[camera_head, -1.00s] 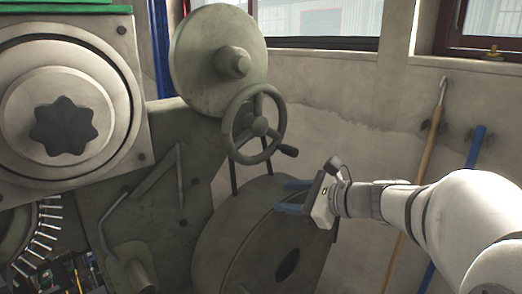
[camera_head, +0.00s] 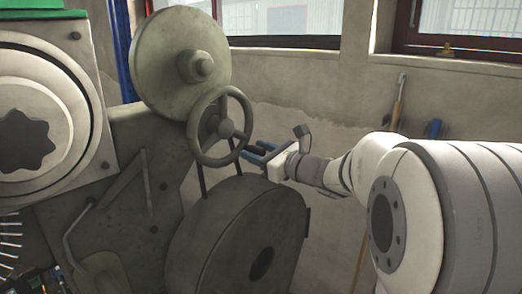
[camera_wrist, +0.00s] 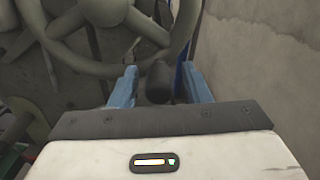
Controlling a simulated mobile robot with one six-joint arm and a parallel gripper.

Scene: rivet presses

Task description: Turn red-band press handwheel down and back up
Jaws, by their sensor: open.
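The grey-green handwheel (camera_head: 220,127) is on the right side of the press (camera_head: 120,140), in front of a round disc. Its spokes and rim show in the wrist view (camera_wrist: 110,25) at the top. The dark handwheel handle (camera_wrist: 158,82) sits between my open blue fingers in the wrist view, with gaps on both sides. In the head view my gripper (camera_head: 258,151) is at the right of the wheel rim, and the handle is mostly hidden there. A green strip (camera_head: 40,14) tops the machine at the upper left; I see no red band.
A large round grey-green housing (camera_head: 235,235) lies just below my gripper. The wall (camera_head: 330,110) is behind, with a wooden-handled tool (camera_head: 398,100) and a blue one leaning on it. A window (camera_head: 300,20) is above.

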